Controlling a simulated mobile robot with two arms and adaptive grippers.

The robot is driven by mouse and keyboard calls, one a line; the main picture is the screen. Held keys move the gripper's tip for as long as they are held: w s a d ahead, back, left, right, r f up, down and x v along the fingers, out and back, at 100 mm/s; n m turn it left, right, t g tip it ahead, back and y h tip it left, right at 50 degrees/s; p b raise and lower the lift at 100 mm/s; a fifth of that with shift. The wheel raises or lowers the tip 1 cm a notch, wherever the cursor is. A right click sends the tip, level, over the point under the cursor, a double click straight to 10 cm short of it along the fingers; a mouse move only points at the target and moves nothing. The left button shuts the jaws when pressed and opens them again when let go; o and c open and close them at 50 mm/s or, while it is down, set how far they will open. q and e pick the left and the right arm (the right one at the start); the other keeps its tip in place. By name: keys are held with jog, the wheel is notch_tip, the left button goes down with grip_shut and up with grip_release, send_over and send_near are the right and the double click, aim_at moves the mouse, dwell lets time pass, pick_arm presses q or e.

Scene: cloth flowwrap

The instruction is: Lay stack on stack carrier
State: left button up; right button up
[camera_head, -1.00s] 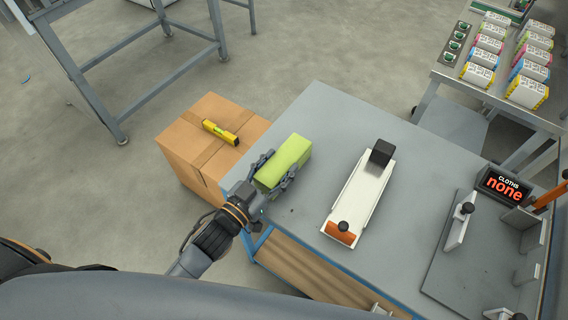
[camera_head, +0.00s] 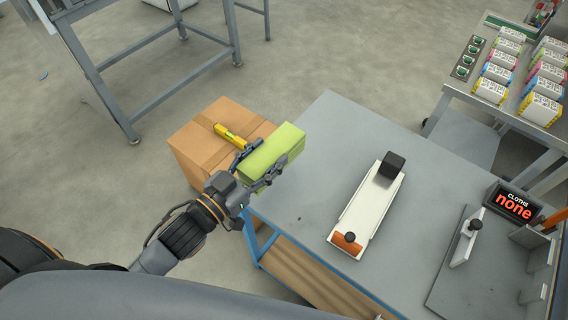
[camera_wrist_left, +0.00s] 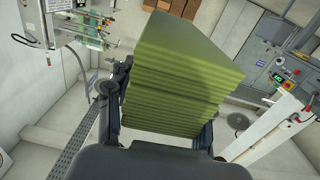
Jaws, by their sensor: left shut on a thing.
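My left gripper (camera_head: 262,172) is shut on a green stack (camera_head: 274,148) of folded cloths, with a finger on each side. The stack is over the left edge of the grey table, near the cardboard box. In the left wrist view the stack (camera_wrist_left: 180,75) shows its many layers between my fingers. The stack carrier (camera_head: 367,208) is a long white tray on the table, to the right of the stack and apart from it. It has a dark block at its far end and an orange plate with a black knob at its near end. My right gripper is not in view.
The grey table (camera_head: 310,215) is clear between stack and carrier. A cardboard box (camera_head: 190,150) with a yellow tool (camera_head: 230,135) stands at the left. A display reading "CLOTHS none" (camera_head: 513,203) and a fixture stand at the right. A cart with colourful packs (camera_head: 540,108) is behind.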

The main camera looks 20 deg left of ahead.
pick_arm(q)
jog(key=s+a+r+n+t+y+p, duration=0.1)
jog(key=s+a+r+n+y, duration=0.2)
jog(key=y, duration=0.4)
jog(key=shift+s+a+n+t, duration=0.3)
jog(key=shift+s+a+n, duration=0.6)
jog(key=shift+s, duration=0.2)
jog(key=shift+d, duration=0.15)
